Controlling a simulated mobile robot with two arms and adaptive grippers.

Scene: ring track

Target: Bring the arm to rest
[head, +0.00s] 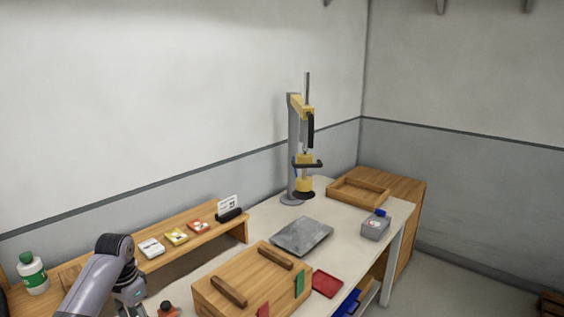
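One grey arm of mine comes in from the lower left in the head view. It bends over near the left part of the workbench (262,224). The top of its gripper (134,309) shows at the bottom edge, and its fingertips are cut off or too small to tell open from shut. A small orange-red piece with a dark top (167,309) is just right of it; I cannot tell whether they touch. My other arm and its gripper are not in view.
A wooden box (238,283) with two bars on top stands right of the arm. A grey plate (302,237), red tray (326,284), yellow press (304,160), wooden tray (357,193) and grey box (375,228) stand farther off. A shelf (172,220) runs along the wall; a bottle (32,273) stands left.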

